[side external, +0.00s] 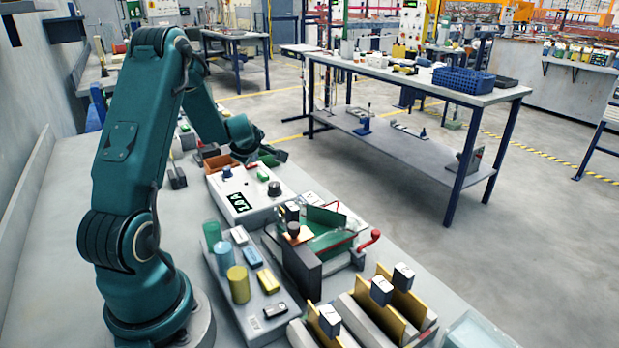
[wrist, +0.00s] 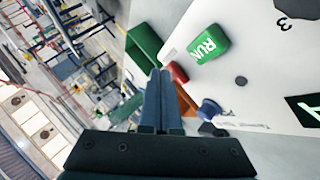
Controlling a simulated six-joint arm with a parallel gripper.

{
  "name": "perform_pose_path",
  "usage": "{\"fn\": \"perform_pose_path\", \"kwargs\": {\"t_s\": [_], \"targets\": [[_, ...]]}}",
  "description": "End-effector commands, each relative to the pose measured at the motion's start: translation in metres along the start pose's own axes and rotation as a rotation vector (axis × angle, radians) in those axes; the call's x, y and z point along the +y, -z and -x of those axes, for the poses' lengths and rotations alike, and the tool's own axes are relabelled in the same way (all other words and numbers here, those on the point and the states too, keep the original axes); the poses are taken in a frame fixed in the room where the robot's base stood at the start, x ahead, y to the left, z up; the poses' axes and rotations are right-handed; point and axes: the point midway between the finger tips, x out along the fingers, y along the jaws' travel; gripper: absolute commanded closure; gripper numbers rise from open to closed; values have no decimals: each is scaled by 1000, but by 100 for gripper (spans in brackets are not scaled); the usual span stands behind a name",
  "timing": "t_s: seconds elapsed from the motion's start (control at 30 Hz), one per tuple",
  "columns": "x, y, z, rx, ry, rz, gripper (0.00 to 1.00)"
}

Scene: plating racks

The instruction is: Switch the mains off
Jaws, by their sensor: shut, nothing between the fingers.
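The white control box (side external: 238,190) stands on the bench beyond my arm, with a lit display (side external: 237,202), a blue knob (side external: 227,171) and a black knob (side external: 274,188) on top. In the wrist view, a green rocker marked RUN (wrist: 209,44) sits on its white panel. A small red part (wrist: 178,73) is just right of my fingertips, and a blue part (wrist: 210,110) lies lower right. I cannot read which control is the mains switch. My gripper (wrist: 160,73) is shut and empty at the box's far edge; contact with the red part cannot be told.
Nearer on the bench are a tray (side external: 267,318) with coloured cylinders and blocks, a fixture with a red-knobbed handle (side external: 369,240), and racks with yellow plates (side external: 371,319).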

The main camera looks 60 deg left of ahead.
Motion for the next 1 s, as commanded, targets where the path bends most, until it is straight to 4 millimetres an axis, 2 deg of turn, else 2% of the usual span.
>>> {"fn": "perform_pose_path", "kwargs": {"t_s": [0.37,0.7,1.0], "targets": [[0,0,0,0,0,0,100],[7,7,9,1,-2,2,100],[7,7,10,0,0,0,100]]}}
